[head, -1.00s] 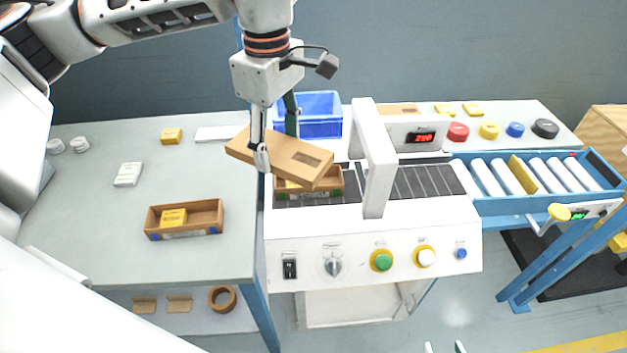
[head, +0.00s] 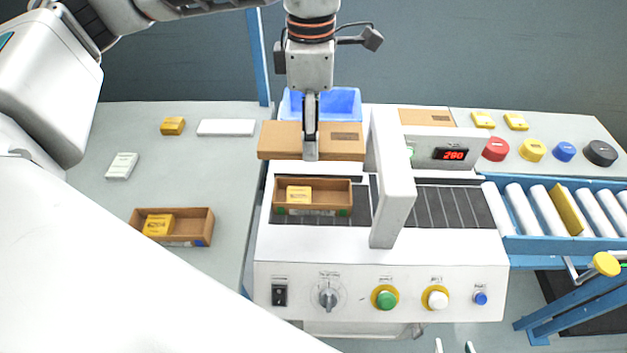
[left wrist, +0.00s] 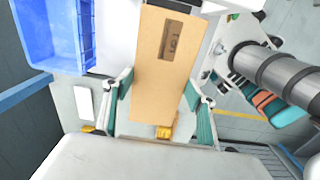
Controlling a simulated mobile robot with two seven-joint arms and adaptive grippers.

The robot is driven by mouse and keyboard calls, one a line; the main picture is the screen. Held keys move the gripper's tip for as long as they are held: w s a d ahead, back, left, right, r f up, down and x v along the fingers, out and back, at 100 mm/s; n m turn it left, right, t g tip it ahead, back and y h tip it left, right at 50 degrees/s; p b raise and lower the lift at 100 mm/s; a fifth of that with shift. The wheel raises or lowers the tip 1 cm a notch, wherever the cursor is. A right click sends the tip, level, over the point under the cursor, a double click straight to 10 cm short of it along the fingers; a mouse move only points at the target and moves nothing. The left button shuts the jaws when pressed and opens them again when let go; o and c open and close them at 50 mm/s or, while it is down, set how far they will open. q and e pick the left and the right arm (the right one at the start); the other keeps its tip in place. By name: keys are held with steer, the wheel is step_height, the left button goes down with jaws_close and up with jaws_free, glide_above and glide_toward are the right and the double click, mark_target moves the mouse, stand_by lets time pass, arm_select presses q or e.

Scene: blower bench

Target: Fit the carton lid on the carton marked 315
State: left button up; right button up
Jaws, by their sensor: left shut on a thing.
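My left gripper (head: 311,153) is shut on the brown carton lid (head: 281,142), which it holds level above and behind an open carton. The lid fills the middle of the left wrist view (left wrist: 163,80), between the teal fingers, with a dark label at one end. That open carton (head: 330,203) sits on the machine's belt, with a yellow box (head: 298,195) inside and green corner marks. Another open carton (head: 196,230), with blue corner marks and a yellow box, stands on the left bench. I cannot read 315 on either. My right gripper (head: 453,346) shows only its two fingertips, apart, at the bottom edge.
The machine's white arch (head: 391,190) stands just right of the belt carton. A blue bin (head: 345,102) is behind the lid. A flat brown piece (head: 425,117) lies behind the display. A roller conveyor (head: 560,243) continues right. The left bench (head: 110,205) has free room.

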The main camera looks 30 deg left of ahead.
arm_select(q)
step_height(320, 180, down, 14)
steer(key=shift+w+f, duration=0.1)
stand_by(0.4)
steer(key=shift+f+b, duration=0.4)
steer(key=shift+f, duration=0.05)
steer(key=o, duration=0.6)
steer(key=shift+f, duration=0.1)
steer(key=o, duration=0.4)
steer(key=shift+o, duration=0.2)
